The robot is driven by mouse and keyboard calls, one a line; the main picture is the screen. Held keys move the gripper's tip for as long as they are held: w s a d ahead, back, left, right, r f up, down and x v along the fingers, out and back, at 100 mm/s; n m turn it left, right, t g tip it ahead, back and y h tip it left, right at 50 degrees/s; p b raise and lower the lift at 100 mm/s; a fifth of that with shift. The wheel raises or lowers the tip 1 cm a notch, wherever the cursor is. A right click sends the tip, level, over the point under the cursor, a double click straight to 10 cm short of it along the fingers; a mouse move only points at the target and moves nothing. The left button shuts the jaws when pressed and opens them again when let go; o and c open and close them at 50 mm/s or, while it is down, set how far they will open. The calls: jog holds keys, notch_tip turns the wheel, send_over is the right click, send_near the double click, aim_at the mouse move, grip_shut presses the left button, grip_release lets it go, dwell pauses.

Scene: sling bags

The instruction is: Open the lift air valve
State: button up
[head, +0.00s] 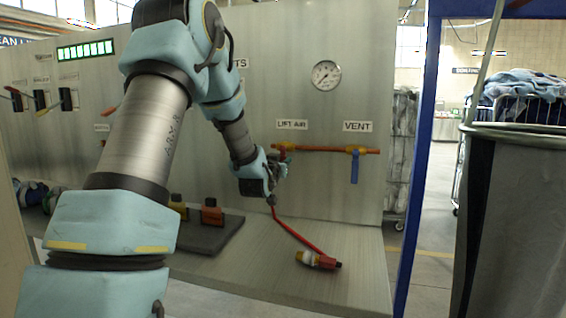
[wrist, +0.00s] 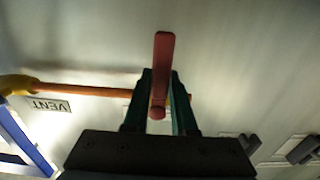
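The lift air valve (head: 283,147) is a yellow fitting on an orange pipe, below the LIFT AIR label (head: 292,124) on the grey panel. Its red handle (wrist: 164,55) shows in the wrist view, lying lengthwise between the two green fingers. My gripper (head: 281,170) is at the panel just below this valve and hides part of the handle in the head view. In the wrist view my gripper (wrist: 160,85) has one finger on each side of the handle, close to it. Whether they press on it cannot be told.
The vent valve's blue handle (head: 355,167) hangs down to the right. A pressure gauge (head: 326,75) is above. A blue post (head: 418,150) and a grey bin (head: 515,220) stand right.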

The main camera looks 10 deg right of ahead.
grip_shut()
dwell(0.9)
